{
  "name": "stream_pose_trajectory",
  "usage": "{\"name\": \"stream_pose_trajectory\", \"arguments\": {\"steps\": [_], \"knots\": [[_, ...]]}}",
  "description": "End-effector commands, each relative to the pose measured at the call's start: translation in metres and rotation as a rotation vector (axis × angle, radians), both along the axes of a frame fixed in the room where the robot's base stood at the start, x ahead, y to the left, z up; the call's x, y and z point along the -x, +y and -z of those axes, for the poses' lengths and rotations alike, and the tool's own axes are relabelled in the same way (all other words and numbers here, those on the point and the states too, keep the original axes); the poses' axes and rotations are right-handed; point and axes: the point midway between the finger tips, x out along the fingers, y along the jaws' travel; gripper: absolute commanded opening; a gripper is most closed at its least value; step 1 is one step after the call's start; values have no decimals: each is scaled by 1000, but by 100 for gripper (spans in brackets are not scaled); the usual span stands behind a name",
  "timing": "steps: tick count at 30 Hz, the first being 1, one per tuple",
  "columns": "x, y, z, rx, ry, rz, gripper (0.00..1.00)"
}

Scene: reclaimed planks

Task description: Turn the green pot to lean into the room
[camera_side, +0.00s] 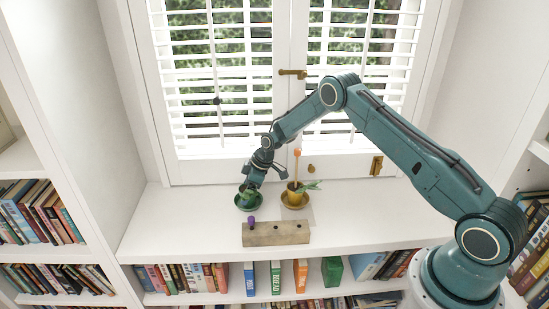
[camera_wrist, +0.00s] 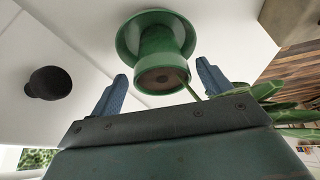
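The green pot (camera_side: 248,193) stands upright on its green saucer (camera_side: 247,207) on the white sill, in front of the window. In the wrist view, the green pot (camera_wrist: 158,45) shows its brown soil, and a green stem (camera_wrist: 184,82) slants from it toward the lower right. Green leaves (camera_wrist: 268,90) lie at the right; I cannot tell whether they all belong to this stem. My gripper (camera_wrist: 162,74) is open, with one blue finger on each side of the pot's rim and visible gaps. In the side view, my gripper (camera_side: 250,182) is just above the pot and hides its plant.
A yellow pot (camera_side: 294,199) with leaves and an orange-topped stick (camera_side: 297,165) stands close on the right. A wooden block (camera_side: 283,235) with a purple peg (camera_side: 251,222) lies in front. Window shutters (camera_side: 218,70) rise behind. The sill is clear at left.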

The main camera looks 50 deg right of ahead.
Motion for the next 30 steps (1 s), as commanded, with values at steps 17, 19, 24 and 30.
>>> {"name": "stream_pose_trajectory", "arguments": {"steps": [17, 19, 24, 30], "knots": [[4, -3, -11, 0, 1, 1, 80], [6, -5, -16, 0, 1, 1, 80], [12, -10, -36, 0, 0, 1, 80], [21, -18, -63, 0, -1, 1, 80]]}}
